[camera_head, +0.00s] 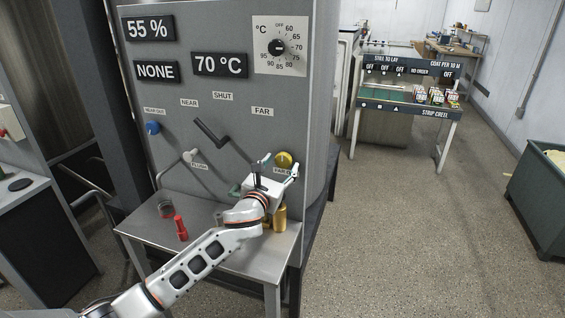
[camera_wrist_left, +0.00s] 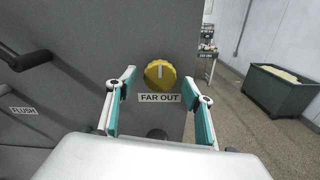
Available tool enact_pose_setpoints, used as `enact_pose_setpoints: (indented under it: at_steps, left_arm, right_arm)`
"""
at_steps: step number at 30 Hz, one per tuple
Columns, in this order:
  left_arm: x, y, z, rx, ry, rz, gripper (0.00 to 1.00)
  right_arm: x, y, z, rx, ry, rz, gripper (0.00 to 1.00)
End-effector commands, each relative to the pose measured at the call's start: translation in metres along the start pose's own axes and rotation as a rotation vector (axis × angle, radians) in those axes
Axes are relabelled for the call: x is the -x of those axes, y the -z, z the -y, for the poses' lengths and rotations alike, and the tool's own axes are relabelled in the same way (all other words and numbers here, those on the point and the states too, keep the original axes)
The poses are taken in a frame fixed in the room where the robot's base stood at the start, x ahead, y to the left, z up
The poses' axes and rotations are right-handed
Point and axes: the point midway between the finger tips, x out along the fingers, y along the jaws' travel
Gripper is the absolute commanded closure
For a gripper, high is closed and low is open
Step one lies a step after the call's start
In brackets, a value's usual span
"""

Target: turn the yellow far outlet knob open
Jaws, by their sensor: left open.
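The yellow far outlet knob (camera_head: 284,159) sits on the grey machine panel, above a label partly covered by my gripper in the head view. In the left wrist view the yellow knob (camera_wrist_left: 160,73) shows whole, with its pale pointer mark close to upright and the FAR OUT label (camera_wrist_left: 160,98) below it. My left gripper (camera_head: 281,168) is open in front of the knob. In the wrist view its fingers (camera_wrist_left: 160,82) stand on either side of the knob, apart from it, with nothing between them. My right gripper is not in view.
A blue knob (camera_head: 152,128), a black lever (camera_head: 211,133) and a white flush handle (camera_head: 190,155) are on the same panel to the left. Below, a metal shelf (camera_head: 150,222) carries a red item (camera_head: 180,228) and a brass cylinder (camera_head: 280,218).

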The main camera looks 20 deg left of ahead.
Motion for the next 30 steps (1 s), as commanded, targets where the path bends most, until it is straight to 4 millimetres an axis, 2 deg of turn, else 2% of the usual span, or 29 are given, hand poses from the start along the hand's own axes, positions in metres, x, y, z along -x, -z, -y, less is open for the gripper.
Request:
enact_pose_setpoints:
  at_steps: [6, 16, 17, 21, 30]
  left_arm:
    - [-0.019, -0.001, 0.000, 0.003, 0.000, 0.001, 0.48]
    - [-0.022, 0.000, 0.000, 0.003, 0.000, 0.000, 0.48]
    - [-0.022, 0.000, 0.000, 0.003, 0.000, 0.000, 0.53]
    - [-0.022, 0.000, 0.000, 0.003, 0.000, 0.000, 0.87]
    - [-0.021, 0.000, 0.000, 0.019, 0.000, 0.000, 0.87]
  right_arm:
    - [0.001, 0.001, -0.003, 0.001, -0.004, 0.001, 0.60]
    - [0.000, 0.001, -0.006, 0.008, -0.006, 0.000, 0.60]
    - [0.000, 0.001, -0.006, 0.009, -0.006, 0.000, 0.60]
    - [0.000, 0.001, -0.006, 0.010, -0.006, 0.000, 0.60]
    - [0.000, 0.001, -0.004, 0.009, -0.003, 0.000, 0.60]
